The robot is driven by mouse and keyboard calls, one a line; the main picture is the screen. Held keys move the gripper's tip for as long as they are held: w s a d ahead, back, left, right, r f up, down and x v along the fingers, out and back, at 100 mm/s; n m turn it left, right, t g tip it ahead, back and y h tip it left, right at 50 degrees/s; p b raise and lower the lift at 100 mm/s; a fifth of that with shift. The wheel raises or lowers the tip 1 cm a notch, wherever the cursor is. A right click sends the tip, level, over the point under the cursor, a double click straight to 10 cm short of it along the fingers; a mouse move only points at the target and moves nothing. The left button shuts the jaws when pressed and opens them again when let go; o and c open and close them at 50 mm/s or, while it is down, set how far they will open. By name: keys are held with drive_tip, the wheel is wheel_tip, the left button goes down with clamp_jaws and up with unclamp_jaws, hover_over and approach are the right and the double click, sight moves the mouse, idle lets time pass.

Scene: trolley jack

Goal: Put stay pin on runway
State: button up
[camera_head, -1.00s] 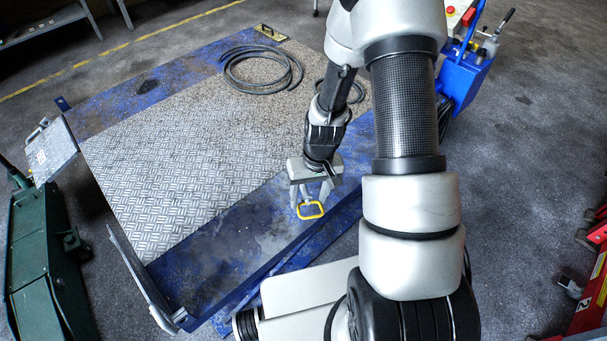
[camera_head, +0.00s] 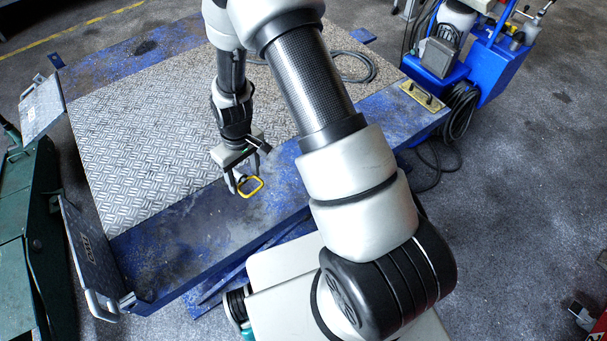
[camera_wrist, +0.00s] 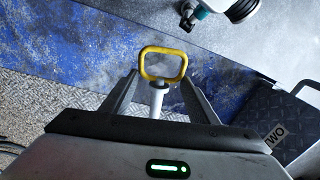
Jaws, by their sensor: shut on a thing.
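The stay pin has a yellow loop handle (camera_head: 260,188) and a pale shaft, which shows in the wrist view (camera_wrist: 157,100). My gripper (camera_head: 240,184) is shut on the pin, with the loop sticking out past the fingertips. The runway (camera_head: 140,140) is a wide blue platform with a silver chequer-plate top. My gripper is over its blue near border; I cannot tell the height of the pin above it. In the wrist view, the worn blue surface (camera_wrist: 90,45) lies behind the pin.
A coiled black hose (camera_head: 362,68) lies on the runway's far part. A yellow plate (camera_head: 423,97) sits at its right end. Hinged end flaps (camera_head: 88,245) stand at the left, beside a green machine (camera_head: 15,215). A blue trolley unit (camera_head: 490,65) stands at the upper right.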

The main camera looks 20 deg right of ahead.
drive_tip(key=a+f+n+b, duration=0.4)
drive_tip(key=a+f+b, duration=0.1)
drive_tip(key=a+f, duration=0.35)
drive_tip(key=n+b, duration=0.3)
drive_tip(key=b, duration=0.1)
hover_over(214, 235)
drive_tip(key=shift+h, duration=0.4)
wheel_tip(214, 235, down, 5)
drive_tip(key=shift+a+r, duration=0.1)
wheel_tip(214, 235, down, 10)
drive_tip(key=shift+b, duration=0.85)
drive_tip(key=o, duration=0.9)
drive_tip(key=shift+f, duration=0.2)
drive_tip(key=o, duration=0.4)
